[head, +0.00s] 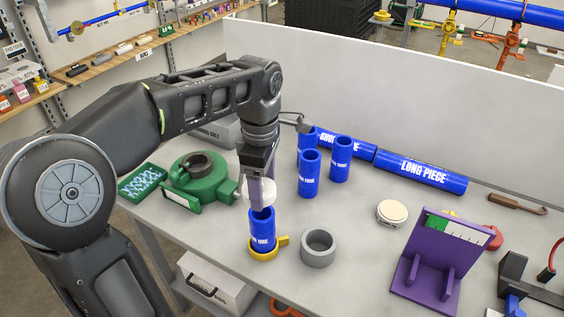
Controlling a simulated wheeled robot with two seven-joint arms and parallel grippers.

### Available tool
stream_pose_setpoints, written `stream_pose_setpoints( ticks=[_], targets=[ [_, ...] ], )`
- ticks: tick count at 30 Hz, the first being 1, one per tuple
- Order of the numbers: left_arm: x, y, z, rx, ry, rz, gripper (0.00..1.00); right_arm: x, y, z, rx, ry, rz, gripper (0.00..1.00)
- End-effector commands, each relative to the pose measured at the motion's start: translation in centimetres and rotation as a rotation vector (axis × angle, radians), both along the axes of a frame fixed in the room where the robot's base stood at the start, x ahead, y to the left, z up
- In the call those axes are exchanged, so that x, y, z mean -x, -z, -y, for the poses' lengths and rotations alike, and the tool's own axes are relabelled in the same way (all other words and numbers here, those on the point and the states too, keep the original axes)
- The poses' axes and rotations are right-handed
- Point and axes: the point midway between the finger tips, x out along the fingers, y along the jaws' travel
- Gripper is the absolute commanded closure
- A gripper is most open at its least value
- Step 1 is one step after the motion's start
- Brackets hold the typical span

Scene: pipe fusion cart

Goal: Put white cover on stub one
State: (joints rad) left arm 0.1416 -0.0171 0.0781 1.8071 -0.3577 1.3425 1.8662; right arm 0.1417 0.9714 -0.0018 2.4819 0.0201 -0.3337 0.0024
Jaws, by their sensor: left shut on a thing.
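Stub one (262,232) is a short blue pipe, standing upright and open at the top. Its base is in a yellow ring with a side handle (283,241). My left gripper (257,180) points down from above and is shut on the white cover (256,193). The cover is directly above the stub's open top, very close to the rim. I cannot tell whether it touches the rim. The gripper fingers partly hide the cover. My right gripper is not in view.
Several blue stubs (309,174) stand behind, near the long piece (420,171). A green device (203,180) is left of stub one; a grey ring (319,248) is close on its right. A round pale-topped tin (392,212) and purple stand (437,255) are farther right.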

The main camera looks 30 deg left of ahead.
Motion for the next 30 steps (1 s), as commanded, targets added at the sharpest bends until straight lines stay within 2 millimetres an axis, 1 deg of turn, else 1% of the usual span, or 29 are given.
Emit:
stream_pose_setpoints(
  ticks=[14,20,30],
  targets=[
    [0.0,0.0,0.1,-0.001,0.011,0.0,0.68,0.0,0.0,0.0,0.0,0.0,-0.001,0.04],
    [0.0,1.2,0.1,-0.001,0.01,0.0,0.68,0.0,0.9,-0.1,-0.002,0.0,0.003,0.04],
    [0.0,4.0,0.1,-0.001,0.01,0.001,0.68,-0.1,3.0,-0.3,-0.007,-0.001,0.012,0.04]
  ],
)
